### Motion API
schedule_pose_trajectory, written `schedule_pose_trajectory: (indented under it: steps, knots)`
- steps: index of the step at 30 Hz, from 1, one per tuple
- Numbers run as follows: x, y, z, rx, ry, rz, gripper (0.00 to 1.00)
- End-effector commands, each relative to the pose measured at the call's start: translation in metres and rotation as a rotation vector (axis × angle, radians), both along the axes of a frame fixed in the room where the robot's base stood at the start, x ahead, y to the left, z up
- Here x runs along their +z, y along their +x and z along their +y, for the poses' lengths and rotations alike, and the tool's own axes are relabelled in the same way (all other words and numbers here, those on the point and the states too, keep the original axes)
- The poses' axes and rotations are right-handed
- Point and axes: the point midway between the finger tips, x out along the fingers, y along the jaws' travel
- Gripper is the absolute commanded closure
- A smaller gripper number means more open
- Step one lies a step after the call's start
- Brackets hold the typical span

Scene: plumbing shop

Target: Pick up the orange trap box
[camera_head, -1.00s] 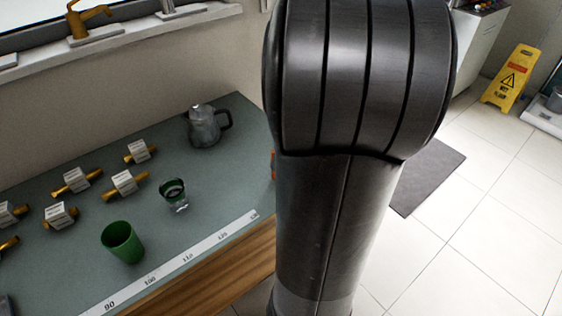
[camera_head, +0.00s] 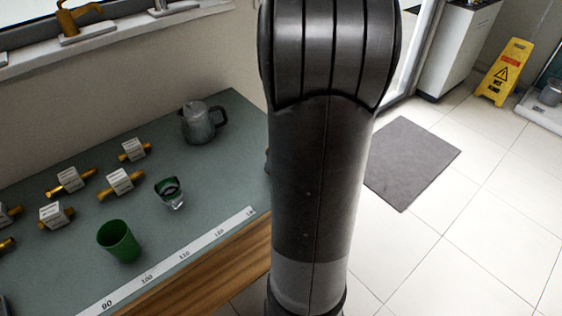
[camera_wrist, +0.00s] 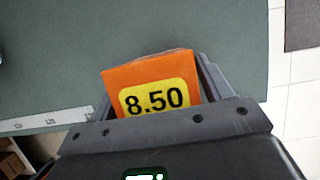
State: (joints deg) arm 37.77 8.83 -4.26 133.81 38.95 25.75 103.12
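The orange trap box (camera_wrist: 150,76) shows in the wrist view, with a yellow label reading 8.50. It stands slightly tilted in the picture, between the two fingers of my gripper (camera_wrist: 158,88). The right finger is close along its right side. The left finger is mostly hidden at its lower left edge. I cannot tell whether both fingers press on it or whether it is clear of the table. In the head view my arm covers the box and nearly all of the gripper.
The green-grey table (camera_head: 217,183) carries a green cup (camera_head: 119,242), a glass (camera_head: 170,193), a metal pitcher (camera_head: 203,122) and several brass valves with white tags. A ruler strip (camera_head: 180,258) runs along its front edge. A grey mat (camera_head: 411,162) and wet-floor sign (camera_head: 505,72) are on the floor.

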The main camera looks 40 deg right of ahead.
Motion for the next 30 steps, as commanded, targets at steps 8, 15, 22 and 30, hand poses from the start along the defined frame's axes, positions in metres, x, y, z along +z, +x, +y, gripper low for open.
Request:
schedule_pose_trajectory:
  steps: [8,15,22,30]
  knots:
    - [0.000,0.000,0.000,0.000,0.000,0.000,0.51]
    - [0.000,0.000,0.000,0.000,0.000,0.000,0.71]
    - [0.001,0.000,0.000,0.001,-0.001,-0.001,0.72]
    - [0.016,0.001,0.000,0.003,-0.003,-0.003,0.72]
